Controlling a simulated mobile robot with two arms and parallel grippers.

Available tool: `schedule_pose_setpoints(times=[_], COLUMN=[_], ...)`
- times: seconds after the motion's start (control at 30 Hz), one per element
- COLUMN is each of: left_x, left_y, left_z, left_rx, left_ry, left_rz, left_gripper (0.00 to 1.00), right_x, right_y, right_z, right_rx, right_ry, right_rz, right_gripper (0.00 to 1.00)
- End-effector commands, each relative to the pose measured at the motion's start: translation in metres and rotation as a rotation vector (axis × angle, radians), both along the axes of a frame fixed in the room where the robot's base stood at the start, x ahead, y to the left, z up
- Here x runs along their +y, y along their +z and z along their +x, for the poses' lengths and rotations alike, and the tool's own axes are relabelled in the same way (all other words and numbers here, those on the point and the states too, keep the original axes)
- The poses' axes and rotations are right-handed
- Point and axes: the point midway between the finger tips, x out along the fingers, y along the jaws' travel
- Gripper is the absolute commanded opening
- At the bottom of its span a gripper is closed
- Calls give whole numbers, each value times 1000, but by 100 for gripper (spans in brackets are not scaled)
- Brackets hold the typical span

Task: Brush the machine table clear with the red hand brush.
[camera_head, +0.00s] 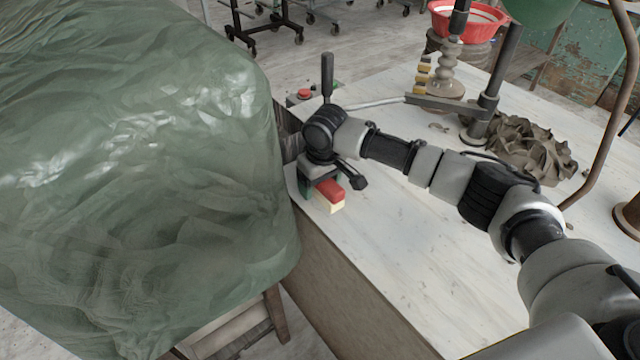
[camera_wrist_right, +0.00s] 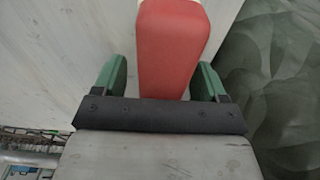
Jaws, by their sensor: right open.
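The red hand brush (camera_head: 330,191) lies at the near left edge of the pale machine table (camera_head: 400,262), with its cream bristle side showing below the red body. My right gripper (camera_head: 322,184) is over the brush, coming down from above. In the right wrist view the red brush (camera_wrist_right: 172,50) lies between the two green fingers of the right gripper (camera_wrist_right: 160,80), with gaps on both sides, so the jaws are open around it. Brown clay trimmings (camera_head: 528,148) lie in a heap at the table's far right. My left gripper is not in view.
A green plastic sheet (camera_head: 140,180) covers a large bulk left of the table. A dark post (camera_head: 495,85) with a horizontal arm, a red basin (camera_head: 468,18) and a red button (camera_head: 304,94) stand around the far side. The table's near middle is bare.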

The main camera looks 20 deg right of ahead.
Motion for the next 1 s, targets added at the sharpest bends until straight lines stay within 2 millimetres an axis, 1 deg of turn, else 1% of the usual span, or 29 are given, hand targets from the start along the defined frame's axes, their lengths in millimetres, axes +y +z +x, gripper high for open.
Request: schedule_pose_setpoints(times=[0.2,0.57,0.83,0.93,1.0], left_x=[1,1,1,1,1], left_y=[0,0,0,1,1], left_z=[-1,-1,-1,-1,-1], left_rx=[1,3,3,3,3], left_ry=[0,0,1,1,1], left_rz=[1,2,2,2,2], left_gripper=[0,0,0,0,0], right_x=[0,0,0,0,0], right_y=[-1,-1,3,14,27], right_z=[0,0,0,1,1], right_rx=[0,0,-2,-3,-3], right_ry=[1,0,0,1,1], right_rz=[0,0,1,2,2], right_gripper=[72,17,17,17,17])
